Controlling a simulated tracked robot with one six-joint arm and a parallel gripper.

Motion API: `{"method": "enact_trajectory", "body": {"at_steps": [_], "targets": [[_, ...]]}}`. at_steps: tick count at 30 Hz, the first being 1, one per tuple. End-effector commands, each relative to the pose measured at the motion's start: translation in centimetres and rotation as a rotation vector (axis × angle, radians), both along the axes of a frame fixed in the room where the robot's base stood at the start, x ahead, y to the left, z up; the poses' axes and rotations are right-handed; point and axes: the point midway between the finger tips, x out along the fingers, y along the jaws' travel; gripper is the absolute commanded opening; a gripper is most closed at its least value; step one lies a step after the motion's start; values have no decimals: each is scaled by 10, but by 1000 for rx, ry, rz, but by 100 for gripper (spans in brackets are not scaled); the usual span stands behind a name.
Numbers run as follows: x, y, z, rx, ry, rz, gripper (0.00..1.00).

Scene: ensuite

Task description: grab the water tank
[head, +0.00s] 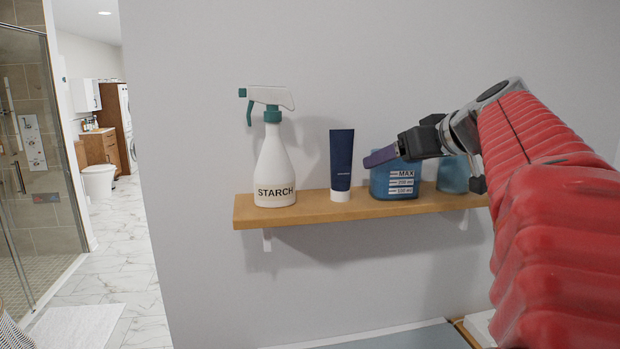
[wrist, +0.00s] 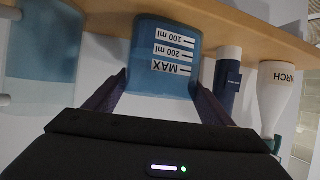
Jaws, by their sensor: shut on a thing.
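The water tank (head: 394,185) is a blue, see-through container with a white MAX scale on its front. It stands upright on the wooden shelf (head: 300,213) in the head view, and I cannot see any gap below it. In the wrist view the tank (wrist: 168,45) appears upside down between my two dark fingers. My gripper (head: 384,156) reaches in from the right at the tank's upper part and is shut on it. The far finger is hidden in the head view.
A dark blue tube (head: 341,160) stands just left of the tank, and a white STARCH spray bottle (head: 274,165) stands further left. Another pale blue container (head: 453,175) is on the right, partly hidden by my arm. The wall (head: 195,130) is close behind the shelf.

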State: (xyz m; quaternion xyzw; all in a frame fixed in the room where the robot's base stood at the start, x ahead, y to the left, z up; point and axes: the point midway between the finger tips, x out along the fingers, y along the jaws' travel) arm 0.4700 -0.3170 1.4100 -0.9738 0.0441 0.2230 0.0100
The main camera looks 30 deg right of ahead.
Motion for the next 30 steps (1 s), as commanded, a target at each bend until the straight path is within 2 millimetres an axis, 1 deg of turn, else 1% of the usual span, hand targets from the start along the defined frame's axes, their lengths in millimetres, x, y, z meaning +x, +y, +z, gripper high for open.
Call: {"method": "enact_trajectory", "body": {"at_steps": [1, 6, 20, 30], "targets": [[0, 0, 0, 0, 0, 0, 56], [0, 0, 0, 0, 0, 0, 44], [0, 0, 3, -1, -2, 0, 44], [1, 0, 17, -2, -3, 1, 44]]}}
